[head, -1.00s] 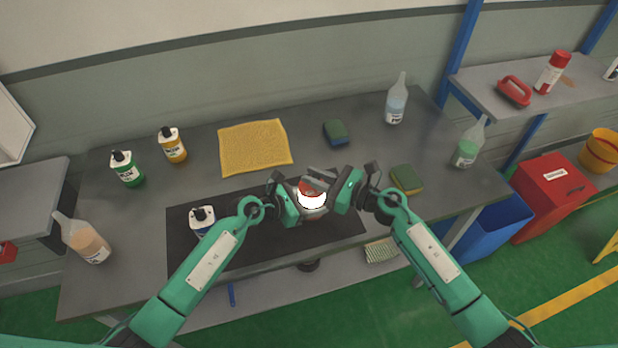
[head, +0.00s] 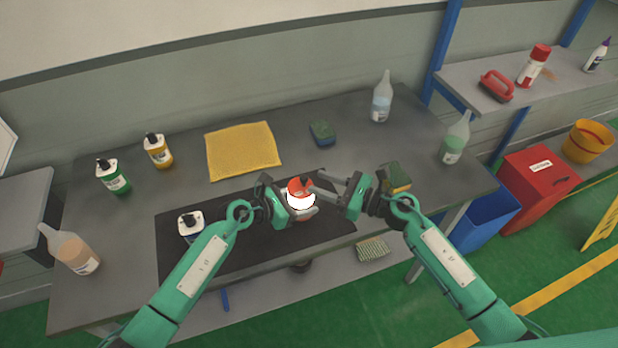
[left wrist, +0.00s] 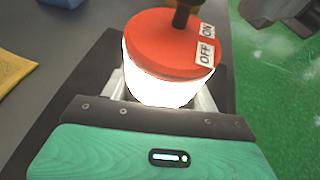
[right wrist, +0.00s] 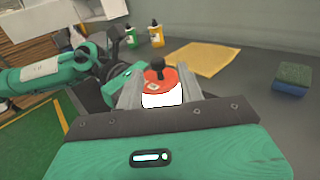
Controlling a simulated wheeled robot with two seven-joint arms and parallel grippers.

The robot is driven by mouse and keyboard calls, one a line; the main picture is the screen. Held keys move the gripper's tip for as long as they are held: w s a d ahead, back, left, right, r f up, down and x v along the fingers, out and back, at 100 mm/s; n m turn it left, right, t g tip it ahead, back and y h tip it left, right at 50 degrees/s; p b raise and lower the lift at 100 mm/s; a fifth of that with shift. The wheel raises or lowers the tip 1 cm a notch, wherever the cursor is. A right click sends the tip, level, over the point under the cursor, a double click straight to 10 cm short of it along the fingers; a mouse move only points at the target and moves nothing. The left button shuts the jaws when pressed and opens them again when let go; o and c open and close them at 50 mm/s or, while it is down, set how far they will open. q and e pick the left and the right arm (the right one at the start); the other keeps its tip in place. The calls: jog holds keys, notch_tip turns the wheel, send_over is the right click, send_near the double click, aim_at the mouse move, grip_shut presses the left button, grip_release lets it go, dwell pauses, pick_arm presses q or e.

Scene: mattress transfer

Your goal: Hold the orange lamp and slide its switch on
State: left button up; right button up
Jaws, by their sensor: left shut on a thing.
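The lamp (head: 301,201) has an orange-red cap and a body glowing bright white. My left gripper (head: 300,210) is shut on its body over the dark mat; the left wrist view shows the lamp (left wrist: 160,85) between the fingers. A dark switch knob (left wrist: 182,14) stands up from the cap, beside the ON label (left wrist: 207,30); the OFF label (left wrist: 205,54) is farther from it. My right gripper (head: 335,187) is open and empty, to the right of the lamp. In the right wrist view the lamp (right wrist: 161,88) shows beyond its parted fingers.
The dark mat (head: 250,235) lies at the table's front. A green-yellow sponge (head: 397,177) is near my right gripper.

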jog(key=v, duration=0.7)
pick_arm(q)
jog(key=o, duration=1.3)
jog(key=shift+o, duration=0.2)
